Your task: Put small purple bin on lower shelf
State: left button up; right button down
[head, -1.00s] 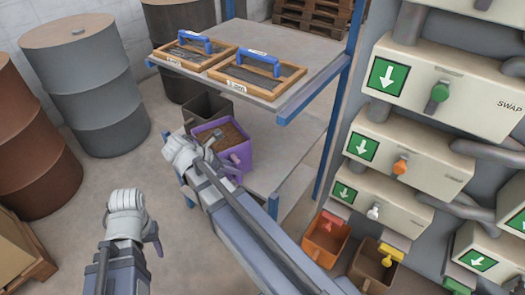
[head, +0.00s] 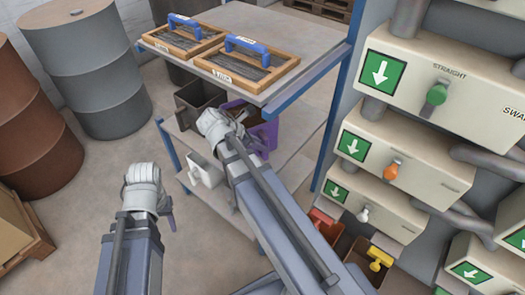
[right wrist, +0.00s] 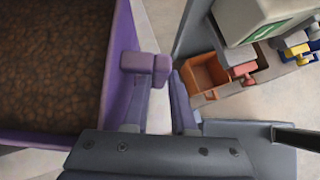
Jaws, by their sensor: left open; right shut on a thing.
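The small purple bin (head: 266,135) is in my right gripper (head: 240,132), beside the dark bin at the height of the lower shelf (head: 293,172). In the right wrist view the bin's purple wall (right wrist: 117,65) and its brown granular contents fill the left side. My right gripper is shut on the bin at its near side; the exact contact is partly hidden. I cannot tell whether the bin's bottom touches the shelf, because my arm hides it. My left gripper (head: 166,207) is open and empty, in front of the shelf unit on the left.
A dark grey bin (head: 187,97) stands on the lower shelf left of the purple bin. The upper shelf (head: 292,97) holds two wooden-framed trays with blue handles. A white bin (head: 207,173) shows lower down. The filler panel (head: 445,90) stands close on the right.

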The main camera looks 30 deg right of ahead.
aim_at(263, 153)
notch_tip(263, 153, down, 4)
jog(key=b, duration=0.3)
jog(key=shift+r, duration=0.35)
jog(key=c, duration=1.2)
grip_release()
jog(key=o, duration=0.5)
